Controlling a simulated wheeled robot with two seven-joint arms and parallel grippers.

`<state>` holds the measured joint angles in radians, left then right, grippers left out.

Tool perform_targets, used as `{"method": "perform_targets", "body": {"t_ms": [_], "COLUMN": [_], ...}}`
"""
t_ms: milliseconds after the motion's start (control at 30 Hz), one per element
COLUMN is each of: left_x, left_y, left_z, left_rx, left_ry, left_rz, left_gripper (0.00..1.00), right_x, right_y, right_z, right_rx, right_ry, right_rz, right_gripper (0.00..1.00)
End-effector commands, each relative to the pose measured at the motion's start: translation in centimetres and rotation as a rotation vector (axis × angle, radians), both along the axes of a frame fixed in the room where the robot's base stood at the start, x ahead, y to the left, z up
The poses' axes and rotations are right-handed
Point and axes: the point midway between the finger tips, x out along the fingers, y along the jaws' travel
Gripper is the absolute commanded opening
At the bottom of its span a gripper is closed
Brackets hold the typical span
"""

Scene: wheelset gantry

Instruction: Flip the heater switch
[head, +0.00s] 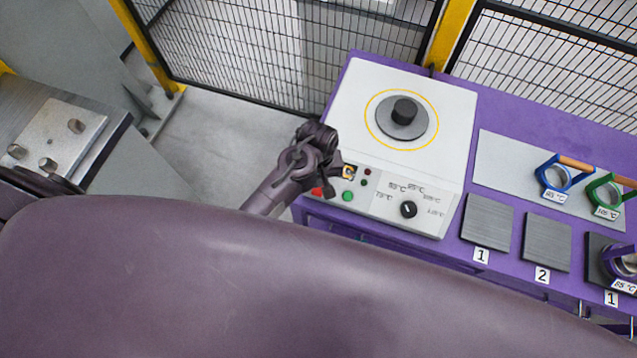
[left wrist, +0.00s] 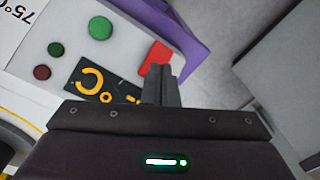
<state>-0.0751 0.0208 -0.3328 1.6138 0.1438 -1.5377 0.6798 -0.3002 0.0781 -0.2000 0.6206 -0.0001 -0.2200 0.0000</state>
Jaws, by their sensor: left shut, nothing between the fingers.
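The heater (head: 452,111) is a white box with a round dark plate on top, standing on the purple bench. Its front panel has a red switch (head: 317,191), a green button (head: 347,196), small indicator lights and a dark knob (head: 408,209) among temperature marks. My left gripper (head: 332,178) is at the panel's left end, partly covering that corner. In the left wrist view, its fingers (left wrist: 160,74) are shut and empty, with their tips at the lower edge of the red switch (left wrist: 154,57). I cannot tell whether they touch it. My right gripper is not in view.
To the right on the bench (head: 545,130) are grey plates, a blue-handled ring (head: 553,178), a green ring (head: 604,195) and a purple ring (head: 622,260) with temperature labels. Mesh fencing (head: 240,50) stands behind. A grey steel block with bolts (head: 62,140) is at left.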

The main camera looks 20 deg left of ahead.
Motion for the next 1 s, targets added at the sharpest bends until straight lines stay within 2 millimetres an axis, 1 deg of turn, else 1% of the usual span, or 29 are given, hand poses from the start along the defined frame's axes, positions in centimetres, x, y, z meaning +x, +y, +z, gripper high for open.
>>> {"method": "perform_targets", "body": {"t_ms": [500,633,1000], "left_x": [0.1,0.0,0.0], "left_y": [0.0,0.0,0.0], "left_z": [3.9,4.2,4.2], "left_rx": [0.000,0.000,0.000], "left_ry": [-0.004,-0.001,-0.002], "left_rz": [-0.001,-0.001,-0.001], "left_gripper": [0.00,0.00,0.00], "right_x": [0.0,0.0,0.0], "right_y": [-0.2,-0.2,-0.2], "right_z": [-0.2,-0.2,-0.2], "right_rx": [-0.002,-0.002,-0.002], "right_ry": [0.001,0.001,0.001], "right_rz": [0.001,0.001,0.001], "right_gripper": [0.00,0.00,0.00]}}
